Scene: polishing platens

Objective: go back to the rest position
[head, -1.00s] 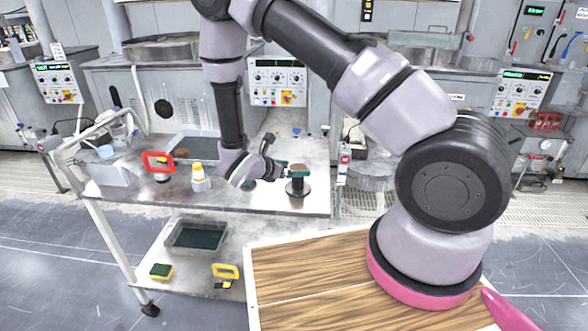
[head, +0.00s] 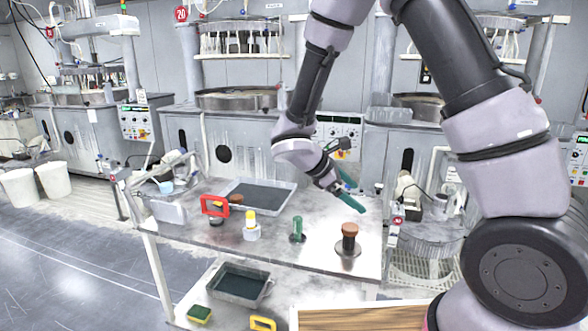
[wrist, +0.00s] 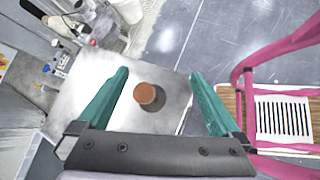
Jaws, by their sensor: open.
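My gripper (head: 350,190) is raised above the right part of the metal cart top in the head view. In the wrist view, my gripper (wrist: 160,95) has its two green fingers spread wide with nothing held between them. The brown-topped holder (head: 348,238) stands upright on the cart, below and apart from the fingers. Its round brown top (wrist: 148,96) shows between the fingers in the wrist view. My arm is bent, with its elbow up out of the picture.
The cart top (head: 270,262) also bears a green-handled piece (head: 298,229), a yellow-capped bottle (head: 251,226), a red-framed item (head: 214,207) and a dark-bottomed tray (head: 260,194). A lower shelf holds another tray (head: 240,284) and a sponge (head: 199,313). Polishing machines line the back.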

